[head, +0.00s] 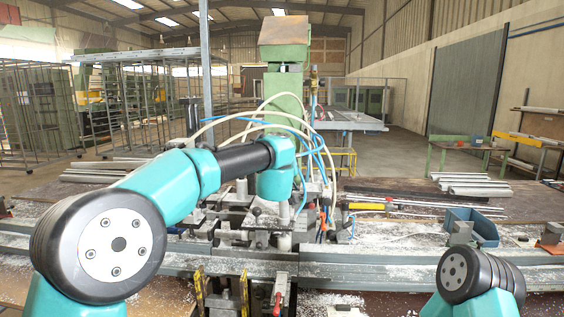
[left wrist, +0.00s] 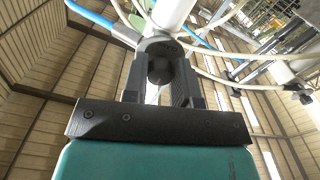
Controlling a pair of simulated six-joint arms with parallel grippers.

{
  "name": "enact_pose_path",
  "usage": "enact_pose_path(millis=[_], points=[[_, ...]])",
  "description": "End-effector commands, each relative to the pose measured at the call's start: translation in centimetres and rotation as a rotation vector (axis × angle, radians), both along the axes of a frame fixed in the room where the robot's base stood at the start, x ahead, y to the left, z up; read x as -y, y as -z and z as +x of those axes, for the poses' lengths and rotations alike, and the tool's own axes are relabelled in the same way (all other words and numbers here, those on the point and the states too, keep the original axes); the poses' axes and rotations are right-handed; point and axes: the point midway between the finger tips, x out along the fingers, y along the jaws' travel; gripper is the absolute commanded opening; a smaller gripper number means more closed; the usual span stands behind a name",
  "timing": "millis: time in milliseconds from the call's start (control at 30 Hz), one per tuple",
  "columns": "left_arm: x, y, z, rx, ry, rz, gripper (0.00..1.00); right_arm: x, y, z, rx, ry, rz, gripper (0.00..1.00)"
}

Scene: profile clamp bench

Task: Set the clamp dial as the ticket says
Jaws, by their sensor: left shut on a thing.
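My left gripper (left wrist: 161,72) is shut on a dark round knob (left wrist: 159,66) in the left wrist view, one finger on each side of it. The knob sits at the end of a pale cylindrical part (left wrist: 174,14). I see no readable ticket. My right gripper is out of view; only part of the right arm shows at lower right.
White and blue hoses (head: 316,150) loop around the machine close to my left wrist. A grey rail (head: 380,262) runs along the bench, scattered with pale chips. A blue bin (head: 472,226) stands at right. A red-handled clamp (head: 279,294) stands at the front.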

Motion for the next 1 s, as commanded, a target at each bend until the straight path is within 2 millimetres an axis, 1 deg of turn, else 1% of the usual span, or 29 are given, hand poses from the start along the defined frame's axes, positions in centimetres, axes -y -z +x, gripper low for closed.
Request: enact_pose_path(millis=[167, 367, 1000], points=[[0.01, 0.0, -0.01, -0.006, 0.0, -0.066, 0.02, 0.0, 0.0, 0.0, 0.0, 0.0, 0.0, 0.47], [0.02, 0.0, -0.01, -0.017, 0.0, -0.196, 0.02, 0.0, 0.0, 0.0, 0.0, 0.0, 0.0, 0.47], [0.03, 0.0, -0.01, -0.067, 0.0, -0.777, 0.02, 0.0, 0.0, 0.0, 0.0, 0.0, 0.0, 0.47]])
